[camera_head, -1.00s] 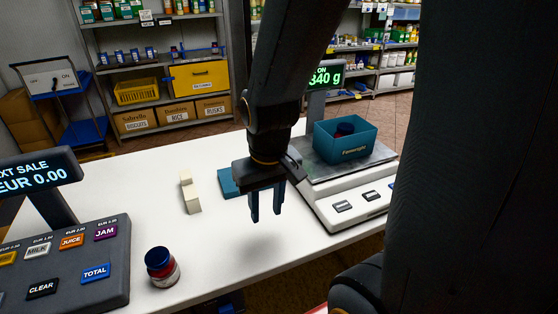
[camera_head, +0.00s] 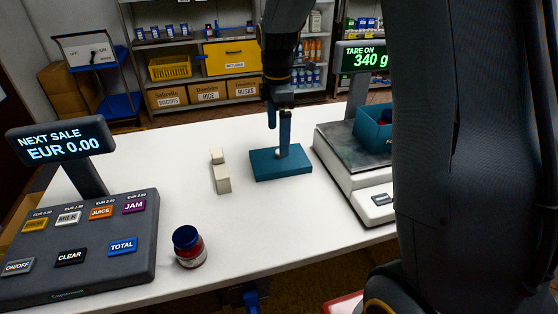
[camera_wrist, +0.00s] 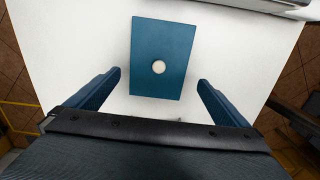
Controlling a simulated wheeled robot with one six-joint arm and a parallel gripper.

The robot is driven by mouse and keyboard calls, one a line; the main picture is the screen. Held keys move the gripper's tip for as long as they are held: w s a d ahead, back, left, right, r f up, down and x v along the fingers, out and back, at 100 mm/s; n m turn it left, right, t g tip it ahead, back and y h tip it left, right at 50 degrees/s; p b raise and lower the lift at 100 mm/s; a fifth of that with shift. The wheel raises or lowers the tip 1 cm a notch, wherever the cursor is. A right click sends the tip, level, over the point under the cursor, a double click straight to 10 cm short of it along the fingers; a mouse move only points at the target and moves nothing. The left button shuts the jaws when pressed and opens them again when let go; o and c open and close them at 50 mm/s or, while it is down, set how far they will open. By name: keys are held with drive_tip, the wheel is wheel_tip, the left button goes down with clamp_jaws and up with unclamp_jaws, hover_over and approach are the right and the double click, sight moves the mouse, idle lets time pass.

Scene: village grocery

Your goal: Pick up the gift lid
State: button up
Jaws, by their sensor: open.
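The gift lid (camera_head: 262,170) is a flat teal rectangle with a small pale round knob, lying on the white counter left of the scale. In the wrist view the whole lid (camera_wrist: 162,40) shows, with its knob (camera_wrist: 158,67) near the centre. My gripper (camera_head: 278,138) is open and empty, pointing down over the lid. In the head view one finger partly hides the knob. In the wrist view the fingers (camera_wrist: 159,80) stand wide apart, one on each side of the knob. I cannot tell the exact height of the fingertips above the lid.
A scale (camera_head: 345,160) reading 340 g stands right of the lid and carries a teal box (camera_head: 371,132), partly hidden by my arm. Cream blocks (camera_head: 221,178) lie close left of the lid. A jar (camera_head: 189,247) and a cash register (camera_head: 75,240) are at the front left.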

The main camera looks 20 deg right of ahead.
sight(280, 158)
drive_tip(key=shift+w+d+f+p, duration=0.15)
drive_tip(key=shift+f+p, duration=0.5)
drive_tip(key=shift+f, duration=1.3)
drive_tip(key=shift+s+d+f+p, duration=0.15)
drive_tip(key=shift+f+p, duration=0.45)
drive_tip(key=shift+f, duration=1.3)
drive_tip(key=shift+w, duration=0.1)
drive_tip(key=c, duration=0.7)
